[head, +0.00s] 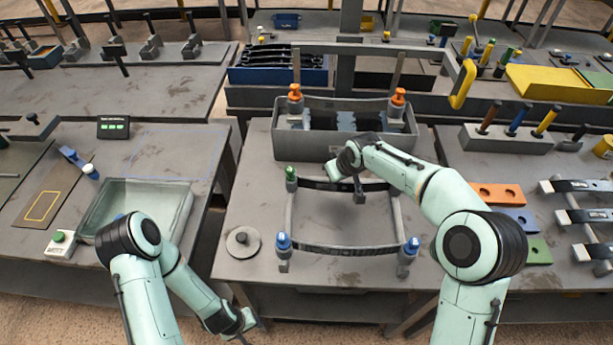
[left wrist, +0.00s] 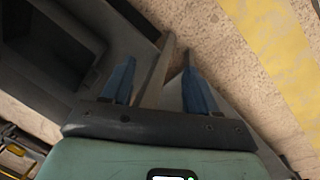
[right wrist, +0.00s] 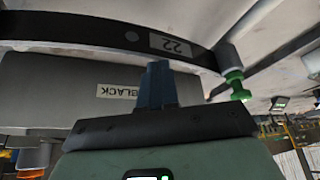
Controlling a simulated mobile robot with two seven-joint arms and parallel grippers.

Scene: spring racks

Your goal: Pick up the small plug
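I cannot make out for certain which thing is the small plug. A green-topped peg (head: 291,173) stands at the frame's back left corner; it also shows in the right wrist view (right wrist: 236,86). Blue-topped pegs (head: 283,243) (head: 411,247) stand at the front corners. My right gripper (head: 359,192) is over the back dark strip of the frame, in front of the grey bin. In the right wrist view its fingers (right wrist: 157,86) are together, with nothing visible between them. My left gripper (left wrist: 158,88) is open and empty, low beside the table's front edge.
The grey bin (head: 290,150) has orange knobs (head: 295,93) (head: 398,97) at its back. A dark strip labelled 22 (right wrist: 110,30) crosses the right wrist view. A grey disc (head: 242,243) lies left of the frame. Coloured plates (head: 497,194) lie right.

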